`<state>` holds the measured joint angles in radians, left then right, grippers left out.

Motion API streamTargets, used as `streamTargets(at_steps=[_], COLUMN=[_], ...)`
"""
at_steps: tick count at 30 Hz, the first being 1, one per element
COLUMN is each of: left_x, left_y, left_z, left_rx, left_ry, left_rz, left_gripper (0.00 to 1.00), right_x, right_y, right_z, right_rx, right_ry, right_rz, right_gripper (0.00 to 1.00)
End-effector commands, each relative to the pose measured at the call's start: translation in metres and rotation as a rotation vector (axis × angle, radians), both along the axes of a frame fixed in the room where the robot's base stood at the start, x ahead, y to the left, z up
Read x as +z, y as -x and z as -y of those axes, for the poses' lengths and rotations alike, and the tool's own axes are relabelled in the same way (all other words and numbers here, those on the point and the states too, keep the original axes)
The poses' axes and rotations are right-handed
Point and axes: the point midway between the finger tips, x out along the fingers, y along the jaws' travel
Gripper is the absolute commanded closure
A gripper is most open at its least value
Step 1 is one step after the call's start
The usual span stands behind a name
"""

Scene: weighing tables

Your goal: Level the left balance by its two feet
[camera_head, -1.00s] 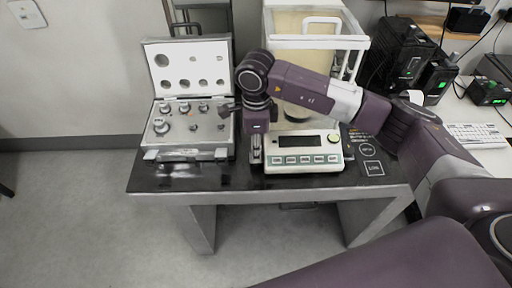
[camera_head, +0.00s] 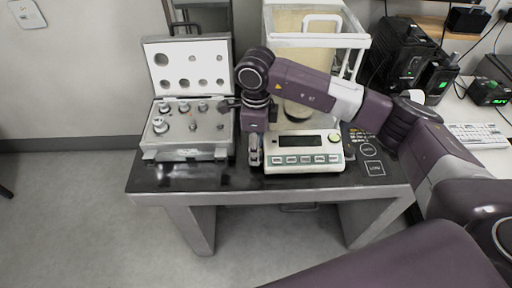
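The balance (camera_head: 303,159) stands on the black-topped table, with its display, a row of buttons and a round level indicator (camera_head: 334,138) at its front panel. The level's bubble is too small to read. My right arm reaches across the balance from the right. My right gripper (camera_head: 254,158) points down at the left front corner of the balance, close beside its housing. Whether its fingers are apart or closed on a foot cannot be told. The balance's feet are not visible. My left gripper is out of view.
An open case of weights (camera_head: 190,134) stands left of the balance, close to my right wrist. A glass draft shield (camera_head: 318,41) rises at the balance's back. A dark mat with printed squares (camera_head: 374,168) lies at right. The table's front edge (camera_head: 270,196) is clear.

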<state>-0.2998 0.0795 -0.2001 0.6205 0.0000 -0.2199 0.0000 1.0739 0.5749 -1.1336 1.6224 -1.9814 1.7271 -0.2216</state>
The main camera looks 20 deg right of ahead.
Motion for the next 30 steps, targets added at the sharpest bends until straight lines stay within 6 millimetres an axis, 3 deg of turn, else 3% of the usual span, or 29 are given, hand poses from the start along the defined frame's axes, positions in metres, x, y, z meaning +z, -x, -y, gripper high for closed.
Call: streamTargets(at_steps=[7, 11, 24, 30], left_x=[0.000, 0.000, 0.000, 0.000], left_y=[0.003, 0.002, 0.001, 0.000], left_z=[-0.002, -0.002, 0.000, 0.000], left_rx=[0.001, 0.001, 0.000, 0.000], left_ry=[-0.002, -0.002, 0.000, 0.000], left_rz=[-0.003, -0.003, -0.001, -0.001], left_gripper=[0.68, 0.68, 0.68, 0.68], right_x=[0.000, 0.010, 0.096, 0.117], right_y=[0.001, 0.000, 0.000, 0.000], right_z=[0.000, 0.000, 0.000, 0.000], right_rx=[0.000, 0.000, 0.001, 0.000], right_ry=[0.000, 0.000, 0.000, 0.000], right_rz=[-0.001, -0.001, 0.001, 0.000], right_gripper=[0.59, 0.59, 0.59, 0.59])
